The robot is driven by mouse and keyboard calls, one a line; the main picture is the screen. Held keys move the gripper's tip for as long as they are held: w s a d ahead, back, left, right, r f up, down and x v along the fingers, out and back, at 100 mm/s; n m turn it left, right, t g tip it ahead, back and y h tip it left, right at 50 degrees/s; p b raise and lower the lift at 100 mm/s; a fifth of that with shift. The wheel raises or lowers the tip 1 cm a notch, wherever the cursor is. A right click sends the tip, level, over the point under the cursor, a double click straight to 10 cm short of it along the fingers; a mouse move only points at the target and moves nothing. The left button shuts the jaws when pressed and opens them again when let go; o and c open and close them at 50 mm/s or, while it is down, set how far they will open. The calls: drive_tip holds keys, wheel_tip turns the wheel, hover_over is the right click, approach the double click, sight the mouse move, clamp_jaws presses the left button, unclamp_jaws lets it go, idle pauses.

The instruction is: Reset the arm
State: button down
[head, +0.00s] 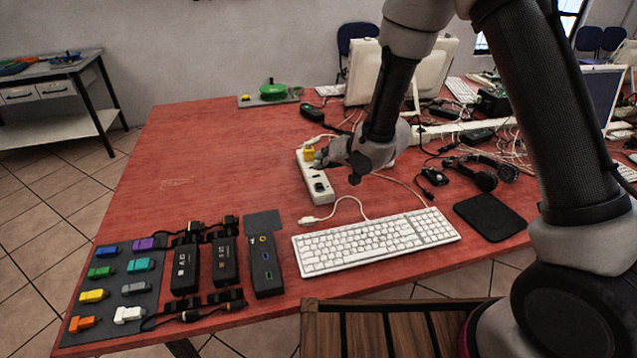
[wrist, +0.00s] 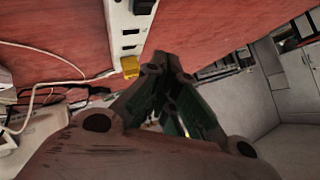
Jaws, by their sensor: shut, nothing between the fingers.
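My gripper (head: 322,158) is above the red table, at the far part of a white power strip (head: 318,188). In the wrist view its fingers (wrist: 168,75) come together at the tips, shut and empty. A yellow plug (head: 309,154) sits at the strip beside the fingertips. The yellow plug (wrist: 130,66) also shows in the wrist view, just left of the fingertips and against the strip (wrist: 124,40). Whether the fingers touch the plug I cannot tell. A dark plug sits in the near end of the strip.
A white keyboard (head: 375,242) lies at the front edge. A dark mat (head: 112,290) with several coloured connectors and black adapters (head: 225,262) lie at front left. Cables, a headset (head: 485,172) and monitors crowd the right. The left middle of the table is clear.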

drive_tip(key=shift+s+r, duration=0.2)
drive_tip(key=shift+r, duration=0.65)
drive_tip(key=s+d+f+h, duration=0.1)
drive_tip(key=d+f, duration=0.1)
drive_tip(key=s+d+f+n+g+h, duration=0.1)
drive_tip(key=f, duration=0.1)
drive_tip(key=s+d+f+g+h, duration=0.1)
drive_tip(key=d+f, duration=0.1)
drive_tip(key=shift+s+d+n, duration=0.35)
drive_tip(key=shift+n, duration=0.05)
drive_tip(key=s+d+h, duration=0.1)
drive_tip(key=s+d+g, duration=0.1)
drive_tip(key=d, duration=0.1)
drive_tip(key=shift+f+n+h, duration=0.2)
drive_tip(key=shift+n+h, duration=0.1)
drive_tip(key=shift+h, duration=0.1)
drive_tip(key=s+d+r+m+h, duration=0.3)
drive_tip(key=s+d+r+m, duration=0.1)
drive_tip(key=s+d+r, duration=2.1)
wheel_tip(320, 180, up, 4)
drive_tip(key=d, duration=0.2)
drive_tip(key=shift+s+d+f, duration=0.15)
drive_tip(key=shift+s+d, duration=0.15)
